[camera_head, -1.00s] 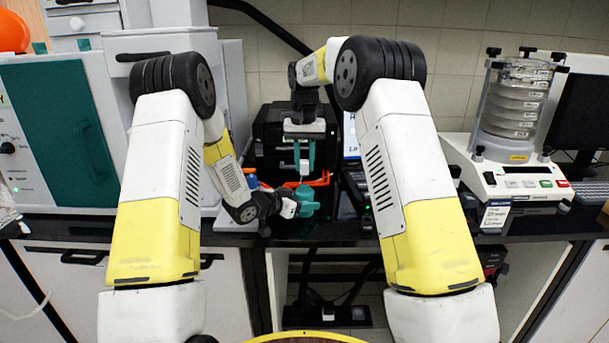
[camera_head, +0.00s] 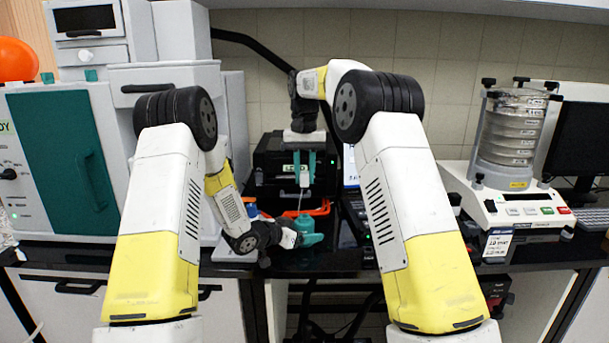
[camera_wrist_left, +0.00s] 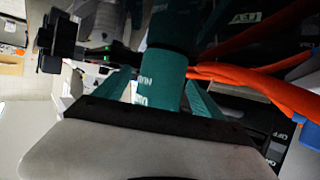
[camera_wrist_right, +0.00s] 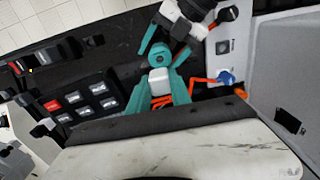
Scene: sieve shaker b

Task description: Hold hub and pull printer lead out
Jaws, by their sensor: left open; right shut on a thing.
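My right gripper (camera_head: 304,180) points down in front of the dark printer-like box (camera_head: 265,160). Its teal fingers are shut on a small white piece (camera_wrist_right: 158,80), which looks like a plug; an orange lead (camera_wrist_right: 198,81) shows close by. My left gripper (camera_head: 293,239) is low at the counter's front, below the right one. It is open, its fingers on either side of a teal printed cylinder (camera_wrist_left: 160,78), which also shows in the head view (camera_head: 309,228). I cannot tell whether the cylinder is the hub. Touching contact is unclear.
Orange leads (camera_wrist_left: 255,80) run beside the cylinder. A black switch panel (camera_wrist_right: 85,100) lies close to the grippers. A sieve shaker (camera_head: 515,195) stands on the right, a grey cabinet with a teal door (camera_head: 65,150) on the left.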

